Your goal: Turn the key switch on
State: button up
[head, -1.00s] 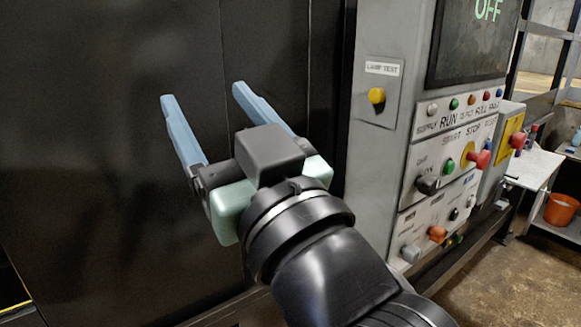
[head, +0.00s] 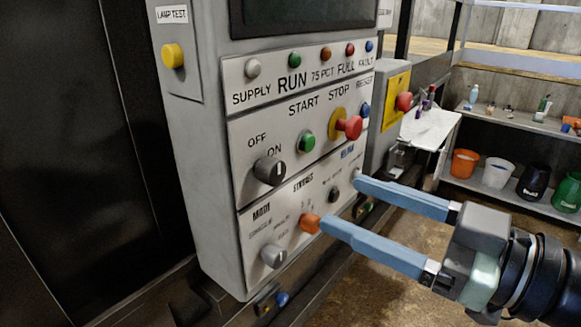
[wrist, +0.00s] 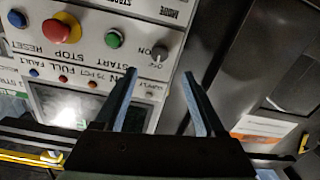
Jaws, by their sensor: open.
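The key switch (head: 270,170) is a dark round knob with a light mark, below the OFF and ON labels on the grey control panel (head: 215,130). I cannot tell for sure which label it points to. My gripper (head: 340,201) is open and empty, in front of the panel's lower right, its blue fingers pointing left. In the head view the key switch is up and left of the fingertips. In the wrist view the key switch (wrist: 159,52) shows beyond the gap between the open fingers (wrist: 160,74), apart from them.
Near the switch are a green START button (head: 307,141), a red STOP button (head: 350,127), a grey MODE knob (head: 273,256) and an orange knob (head: 309,223). A yellow lamp-test button (head: 173,56) is at upper left. A shelf with buckets (head: 497,173) stands at right.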

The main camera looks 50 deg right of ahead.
aim_at(279, 174)
jog(key=w+p, duration=0.1)
jog(key=w, duration=0.2)
jog(key=w+p, duration=0.1)
jog(key=w, duration=0.2)
jog(key=w+a+p, duration=0.1)
jog(key=w, duration=0.2)
jog(key=shift+w+r, duration=0.1)
jog(key=shift+w, duration=0.6)
grip_shut()
